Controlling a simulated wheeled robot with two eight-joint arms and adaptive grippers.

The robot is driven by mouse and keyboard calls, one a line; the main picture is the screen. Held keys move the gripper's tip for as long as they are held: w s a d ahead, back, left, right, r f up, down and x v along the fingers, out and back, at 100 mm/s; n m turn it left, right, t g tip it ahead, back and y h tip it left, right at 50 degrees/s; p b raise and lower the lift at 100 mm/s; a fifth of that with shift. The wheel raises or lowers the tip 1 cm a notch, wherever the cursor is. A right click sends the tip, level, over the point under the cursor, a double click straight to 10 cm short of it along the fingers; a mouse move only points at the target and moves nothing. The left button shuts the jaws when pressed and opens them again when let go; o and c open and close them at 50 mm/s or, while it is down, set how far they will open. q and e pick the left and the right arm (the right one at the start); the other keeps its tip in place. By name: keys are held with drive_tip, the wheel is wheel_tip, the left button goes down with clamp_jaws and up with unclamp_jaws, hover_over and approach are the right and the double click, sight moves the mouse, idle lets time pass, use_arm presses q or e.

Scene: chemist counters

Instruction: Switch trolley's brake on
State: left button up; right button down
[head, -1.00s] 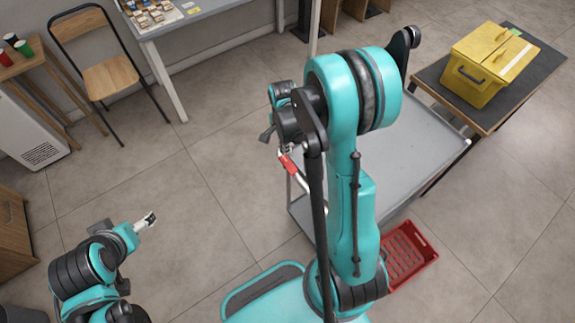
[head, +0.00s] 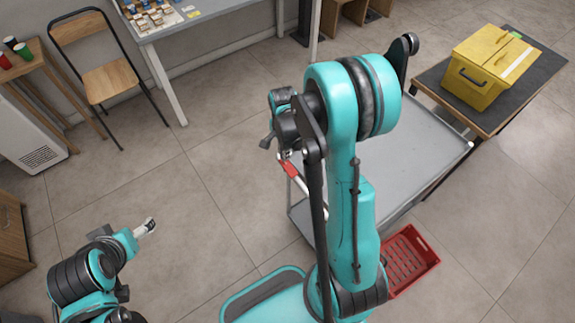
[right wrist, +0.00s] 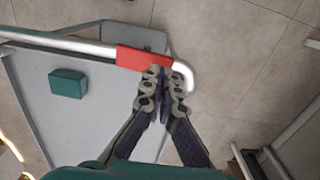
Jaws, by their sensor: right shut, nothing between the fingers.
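The trolley (head: 420,150) is a grey flat-decked cart in the middle of the head view, partly hidden behind my right arm. Its metal handle bar carries a red part (head: 289,169), which also shows in the right wrist view (right wrist: 143,58). My right gripper (right wrist: 163,76) is shut and empty. Its fingertips are at the lower right of the red part, close to the bend of the bar; I cannot tell if they touch. In the head view the right fingers are mostly hidden. My left gripper (head: 146,227) is at lower left, over bare floor, its jaws too small to read.
A dark green block (right wrist: 68,83) lies on the trolley deck. A red crate (head: 408,261) is on the floor beside the trolley. A yellow box (head: 485,75) stands on a dark-topped table at right. A chair (head: 112,82) stands at upper left.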

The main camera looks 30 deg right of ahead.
drive_tip(key=shift+f+b, duration=1.1)
drive_tip(key=shift+f, duration=0.1)
idle(1.0)
drive_tip(key=shift+r, duration=0.15)
drive_tip(key=shift+r+p, duration=2.5)
drive_tip(key=shift+r, duration=0.95)
drive_tip(key=shift+a+r, duration=0.1)
drive_tip(key=shift+r, duration=0.05)
drive_tip(key=s+a+r+n+t+b, duration=0.6)
drive_tip(key=s+a+r+n, duration=0.3)
drive_tip(key=n, duration=0.8)
drive_tip(key=shift+s+a+t+b, duration=0.35)
drive_tip(key=shift+s+a+t, duration=0.3)
drive_tip(key=shift+s, duration=0.4)
